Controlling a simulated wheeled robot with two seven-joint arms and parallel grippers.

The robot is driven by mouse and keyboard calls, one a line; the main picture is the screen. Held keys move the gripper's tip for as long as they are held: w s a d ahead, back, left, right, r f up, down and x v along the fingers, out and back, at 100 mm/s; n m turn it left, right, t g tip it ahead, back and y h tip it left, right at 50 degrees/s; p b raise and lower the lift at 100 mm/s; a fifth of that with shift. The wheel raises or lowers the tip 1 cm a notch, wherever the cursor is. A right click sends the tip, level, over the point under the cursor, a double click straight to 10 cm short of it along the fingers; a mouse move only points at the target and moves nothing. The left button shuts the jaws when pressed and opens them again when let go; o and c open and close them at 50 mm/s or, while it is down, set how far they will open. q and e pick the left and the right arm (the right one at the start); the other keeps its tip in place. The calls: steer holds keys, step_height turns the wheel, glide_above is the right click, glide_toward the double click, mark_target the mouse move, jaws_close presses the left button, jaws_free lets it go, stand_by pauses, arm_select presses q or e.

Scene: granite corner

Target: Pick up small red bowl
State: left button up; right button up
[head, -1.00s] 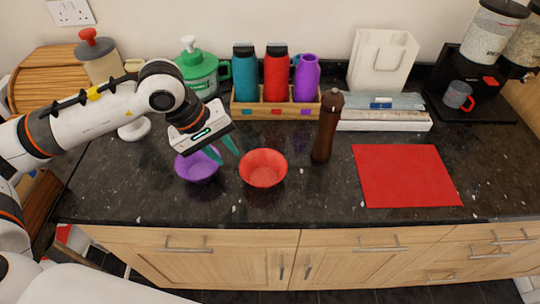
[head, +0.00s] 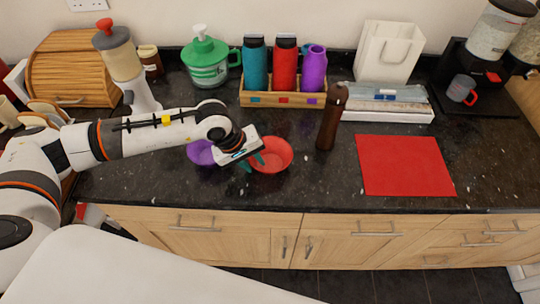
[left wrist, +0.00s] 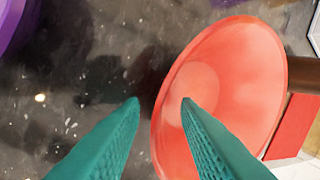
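The small red bowl (head: 272,156) stands upright on the dark granite counter, in the middle of the head view. It fills the right of the left wrist view (left wrist: 262,85). My left gripper (head: 253,164) is at the bowl's left side, with its green fingers apart. In the left wrist view the fingers (left wrist: 160,105) are open, the right one over the bowl's interior and the left one over the counter outside the rim. I cannot tell whether they touch the bowl. My right gripper is not in view.
A purple bowl (head: 200,152) stands just left of the red bowl, partly behind my arm. A wooden rack (head: 284,99) with bottles is behind.

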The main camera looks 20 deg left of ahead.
arm_select(q)
jaws_close()
stand_by(0.3)
